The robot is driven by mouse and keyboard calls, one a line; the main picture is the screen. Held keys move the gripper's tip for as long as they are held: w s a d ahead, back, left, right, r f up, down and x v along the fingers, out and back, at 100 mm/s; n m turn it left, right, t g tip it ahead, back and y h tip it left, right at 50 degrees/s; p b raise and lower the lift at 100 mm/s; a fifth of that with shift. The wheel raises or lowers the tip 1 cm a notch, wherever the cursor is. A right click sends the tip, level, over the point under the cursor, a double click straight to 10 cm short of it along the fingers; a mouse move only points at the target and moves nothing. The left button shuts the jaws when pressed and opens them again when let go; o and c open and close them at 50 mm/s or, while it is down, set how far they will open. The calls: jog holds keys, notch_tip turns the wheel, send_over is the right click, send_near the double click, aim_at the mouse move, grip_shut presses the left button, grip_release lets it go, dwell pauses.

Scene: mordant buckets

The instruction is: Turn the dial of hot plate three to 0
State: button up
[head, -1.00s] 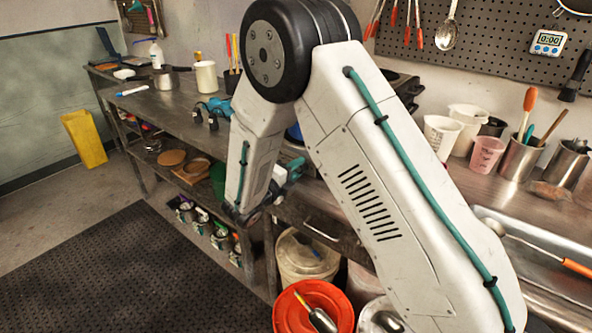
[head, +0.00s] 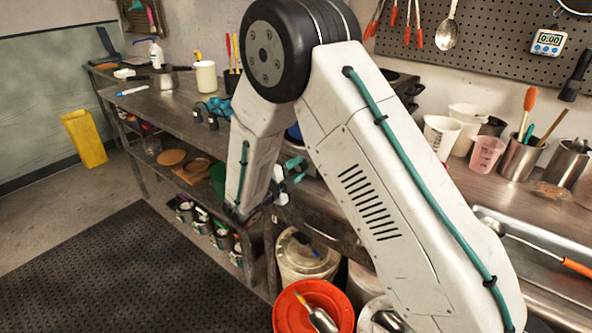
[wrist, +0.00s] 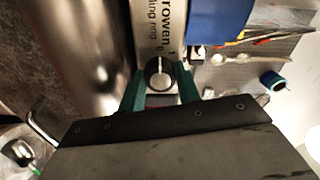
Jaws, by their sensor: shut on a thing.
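In the wrist view, a round dark dial (wrist: 160,73) with a pale pointer line sits on the light front panel (wrist: 158,22) of a hot plate. The line runs roughly upright in the picture. Printed lettering on the panel runs sideways, and the small marks near the dial are too small to read surely. My gripper (wrist: 161,85) has its two teal fingers on either side of the dial, shut on it. In the head view, my gripper (head: 291,172) is at the bench's front edge. My arm hides this hot plate there, so I cannot tell its number.
A blue thing (wrist: 220,18) stands beside the panel in the wrist view. On the bench are cups (head: 440,133) and a metal tin of tools (head: 520,155). An orange bucket (head: 335,296) is on the floor below. The black mat (head: 120,270) is clear.

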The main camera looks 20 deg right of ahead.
jog(key=o, duration=1)
